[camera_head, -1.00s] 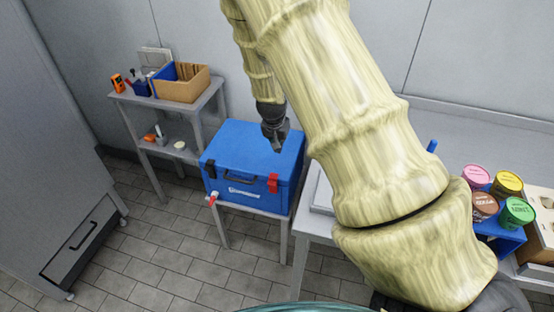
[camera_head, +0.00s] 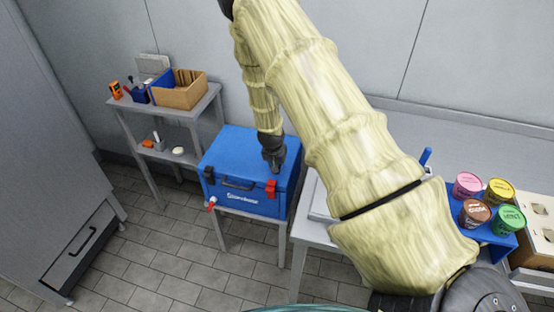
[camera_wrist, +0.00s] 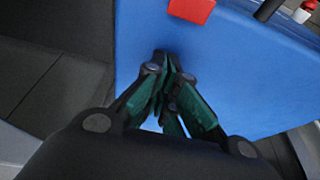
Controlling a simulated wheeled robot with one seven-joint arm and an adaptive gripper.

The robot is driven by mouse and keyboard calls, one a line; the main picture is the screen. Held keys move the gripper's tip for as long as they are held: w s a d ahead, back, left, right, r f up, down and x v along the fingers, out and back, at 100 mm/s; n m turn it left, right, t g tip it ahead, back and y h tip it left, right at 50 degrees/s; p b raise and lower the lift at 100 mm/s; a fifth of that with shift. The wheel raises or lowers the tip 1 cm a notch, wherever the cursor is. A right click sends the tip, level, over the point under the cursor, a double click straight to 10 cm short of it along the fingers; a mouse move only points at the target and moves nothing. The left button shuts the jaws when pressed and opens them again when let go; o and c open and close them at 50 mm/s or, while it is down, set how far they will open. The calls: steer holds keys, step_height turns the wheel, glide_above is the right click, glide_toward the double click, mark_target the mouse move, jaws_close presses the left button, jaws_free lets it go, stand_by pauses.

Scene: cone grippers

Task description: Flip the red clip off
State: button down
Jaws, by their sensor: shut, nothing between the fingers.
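The red clip (camera_head: 271,189) is on the right part of the blue cooler's front, at the lid seam. It also shows as a red block at the top edge of the wrist view (camera_wrist: 191,10), cut off by the frame. The blue cooler (camera_head: 225,152) has its lid down. My gripper (camera_head: 275,169) is shut and empty over the right side of the lid, just behind the clip. In the wrist view its fingertips (camera_wrist: 167,64) are together over blue surface, apart from the clip. I cannot tell whether they touch the lid.
A black clip (camera_head: 209,175), a carry handle (camera_head: 238,184) and a red spigot (camera_head: 211,204) are on the cooler's front. A shelf table (camera_head: 206,107) with boxes stands left. Ice cream tubs (camera_head: 475,215) stand right. The floor in front is free.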

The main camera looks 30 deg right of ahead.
mark_target(275, 175)
steer(key=shift+s+a+r+p, duration=0.2)
steer(key=shift+s+a+p, duration=0.25)
steer(key=shift+s+a, duration=0.55)
steer(key=shift+a+f, duration=0.1)
steer(key=shift+a, duration=0.15)
steer(key=shift+a, duration=0.15)
steer(key=shift+s+a+t+b, duration=0.15)
steer(key=shift+s+t+b, duration=0.05)
steer(key=shift+t+b, duration=0.15)
